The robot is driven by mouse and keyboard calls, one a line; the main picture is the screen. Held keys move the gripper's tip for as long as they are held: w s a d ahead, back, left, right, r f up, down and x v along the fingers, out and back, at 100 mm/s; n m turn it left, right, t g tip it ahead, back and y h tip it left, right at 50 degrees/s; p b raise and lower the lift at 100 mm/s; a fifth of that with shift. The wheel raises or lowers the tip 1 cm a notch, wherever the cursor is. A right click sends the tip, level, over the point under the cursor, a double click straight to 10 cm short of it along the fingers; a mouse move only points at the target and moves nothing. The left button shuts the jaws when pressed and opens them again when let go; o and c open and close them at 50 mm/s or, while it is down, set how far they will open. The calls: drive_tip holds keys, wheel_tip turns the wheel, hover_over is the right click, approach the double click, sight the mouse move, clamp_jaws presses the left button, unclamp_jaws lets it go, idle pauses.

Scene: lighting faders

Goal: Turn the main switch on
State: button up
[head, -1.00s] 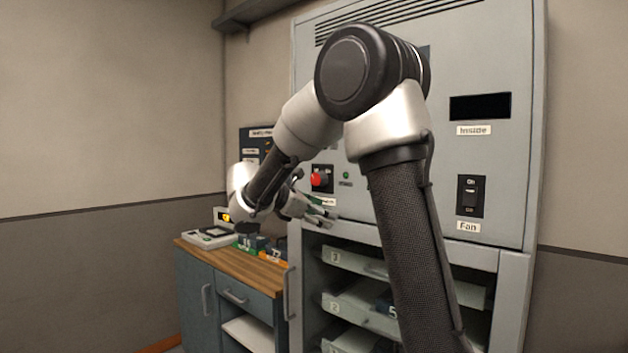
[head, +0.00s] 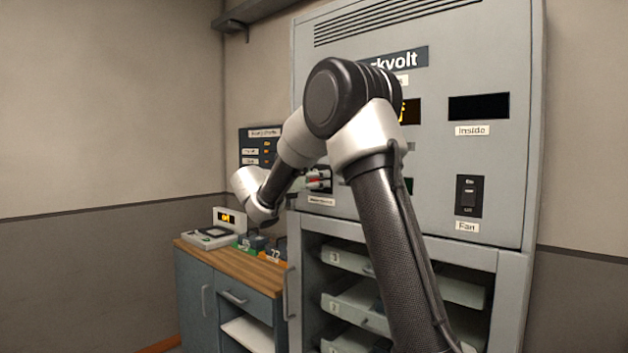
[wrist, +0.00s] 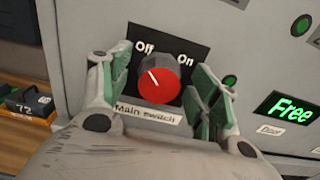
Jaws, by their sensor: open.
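The main switch (wrist: 158,80) is a red round knob on a black plate marked Off on the left and On on the right. Its white pointer line slants up and left, toward Off. A "Main switch" label (wrist: 148,114) sits below it. My gripper (wrist: 160,85) is open, with one green-padded finger on each side of the knob and gaps showing between. In the head view my gripper (head: 318,183) is at the cabinet front and partly hides the red knob.
The grey cabinet (head: 520,130) carries a Fan switch (head: 469,196) and a dark Inside display (head: 479,107) at right. Drawers stand open below. A green "Free" display (wrist: 290,107) is right of the knob.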

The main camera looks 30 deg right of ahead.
drive_tip(key=shift+c, duration=0.2)
drive_tip(key=c, duration=1)
drive_tip(key=shift+m, duration=0.4)
drive_tip(key=m, duration=0.3)
drive_tip(key=shift+s+m, duration=0.1)
drive_tip(key=shift+m, duration=0.3)
drive_tip(key=m, duration=0.9)
drive_tip(key=shift+s+d+f, duration=0.1)
drive_tip(key=shift+s+f, duration=0.05)
drive_tip(key=m, duration=0.4)
drive_tip(key=shift+f, duration=0.1)
drive_tip(key=shift+m, duration=0.3)
